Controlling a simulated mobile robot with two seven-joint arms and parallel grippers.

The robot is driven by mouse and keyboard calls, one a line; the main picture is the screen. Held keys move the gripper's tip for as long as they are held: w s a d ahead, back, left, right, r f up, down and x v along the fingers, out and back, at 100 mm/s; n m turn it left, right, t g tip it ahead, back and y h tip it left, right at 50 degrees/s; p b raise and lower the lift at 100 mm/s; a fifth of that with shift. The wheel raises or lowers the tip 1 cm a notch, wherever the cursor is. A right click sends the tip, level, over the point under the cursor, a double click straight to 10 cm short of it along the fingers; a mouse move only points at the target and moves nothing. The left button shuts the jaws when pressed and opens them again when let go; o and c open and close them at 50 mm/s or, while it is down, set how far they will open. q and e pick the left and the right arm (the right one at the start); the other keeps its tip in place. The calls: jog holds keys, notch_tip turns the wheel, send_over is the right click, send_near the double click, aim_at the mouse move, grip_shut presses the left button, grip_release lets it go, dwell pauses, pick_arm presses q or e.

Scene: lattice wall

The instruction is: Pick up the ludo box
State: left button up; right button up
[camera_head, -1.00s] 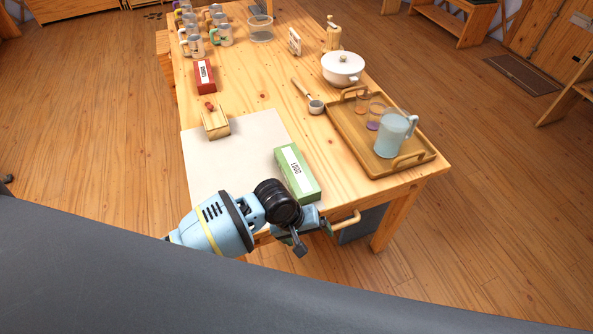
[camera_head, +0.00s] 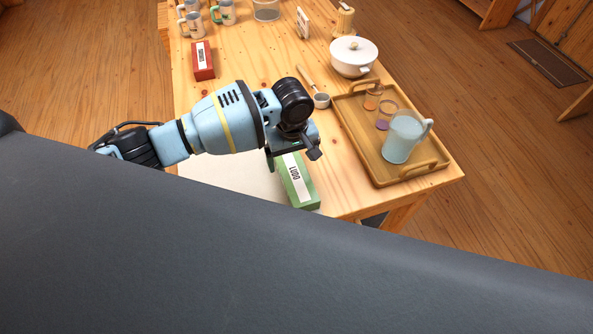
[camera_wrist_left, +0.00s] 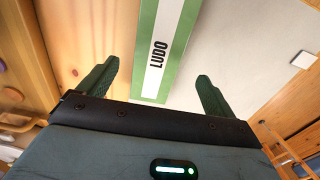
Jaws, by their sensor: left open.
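The ludo box (camera_head: 297,181) is a green box with a white label reading LUDO. It lies on the light mat near the front of the wooden table, partly hidden by my left gripper in the head view. My left gripper (camera_head: 295,155) is above its far end. In the left wrist view, the ludo box (camera_wrist_left: 164,45) shows between the two open fingers of the left gripper (camera_wrist_left: 155,90), with no visible contact. My right gripper is not in view.
A wooden tray (camera_head: 436,178) with a light blue pitcher (camera_head: 403,137) and two small glasses stands right of the box. A red box (camera_head: 203,62), a white pot (camera_head: 354,57) and a scoop (camera_head: 321,100) are farther back. The mat (camera_head: 235,172) has bare room left of the box.

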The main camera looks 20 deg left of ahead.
aim_at(295, 173)
pick_arm(q)
notch_tip(295, 173, down, 2)
jog(key=shift+s+f, duration=0.15)
jog(key=shift+f, duration=0.2)
jog(key=shift+d+f, duration=0.1)
jog(key=shift+f, duration=0.25)
notch_tip(295, 173, down, 4)
jog(key=shift+d+f+b, duration=0.15)
jog(key=shift+f+b, duration=0.05)
jog(key=shift+b, duration=0.35)
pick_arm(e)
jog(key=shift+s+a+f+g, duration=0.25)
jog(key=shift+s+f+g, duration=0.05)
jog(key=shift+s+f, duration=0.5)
pick_arm(q)
jog(key=c, duration=1.3)
jog(key=shift+o, duration=0.2)
jog(key=shift+r, duration=0.1)
